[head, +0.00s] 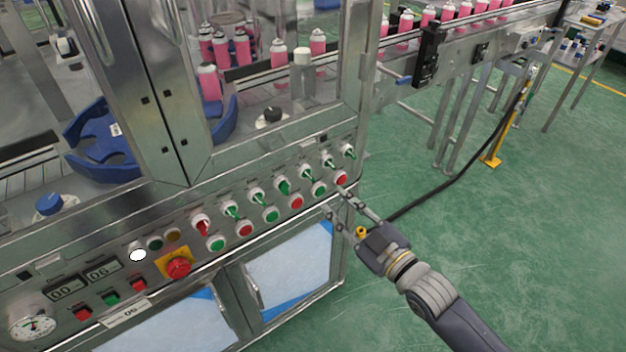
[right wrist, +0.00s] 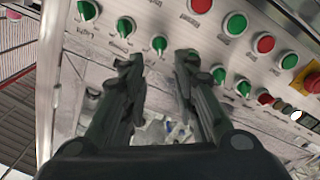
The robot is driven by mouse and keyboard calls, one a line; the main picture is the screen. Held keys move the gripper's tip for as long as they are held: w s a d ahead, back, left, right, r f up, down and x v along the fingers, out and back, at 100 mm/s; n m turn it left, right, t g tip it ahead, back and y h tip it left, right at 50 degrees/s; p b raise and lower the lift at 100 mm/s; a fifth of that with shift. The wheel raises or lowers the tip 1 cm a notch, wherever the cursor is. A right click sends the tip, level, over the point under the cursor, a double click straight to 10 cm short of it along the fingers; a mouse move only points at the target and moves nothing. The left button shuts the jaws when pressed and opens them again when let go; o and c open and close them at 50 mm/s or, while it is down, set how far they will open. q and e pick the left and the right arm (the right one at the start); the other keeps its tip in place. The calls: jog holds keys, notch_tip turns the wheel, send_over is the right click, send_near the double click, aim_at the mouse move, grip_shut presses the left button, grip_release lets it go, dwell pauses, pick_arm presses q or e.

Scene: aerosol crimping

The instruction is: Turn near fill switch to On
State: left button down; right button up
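A row of rotary switches runs along the machine's control panel. Several have green handles, among them one (head: 306,173) towards the right end, and the leftmost handle (head: 201,226) is red. The labels are too small to read, so I cannot tell which is the near fill switch. My right gripper (head: 335,201) is open and empty in front of the panel's right part. In the right wrist view, a green switch (right wrist: 159,44) shows just beyond the gap between the open fingertips (right wrist: 160,61); contact is not visible. The right finger hides part of the row. My left gripper is not in view.
Red and green push buttons (head: 296,202) sit below the switches. A red emergency stop (head: 178,267) on a yellow plate is further left. Glass doors and metal frames (head: 160,110) rise above the panel. Green floor (head: 440,240) is open to the right.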

aim_at(311, 178)
jog(key=x, duration=1)
jog(key=shift+w+a, duration=0.15)
jog(key=shift+w, duration=0.05)
grip_shut()
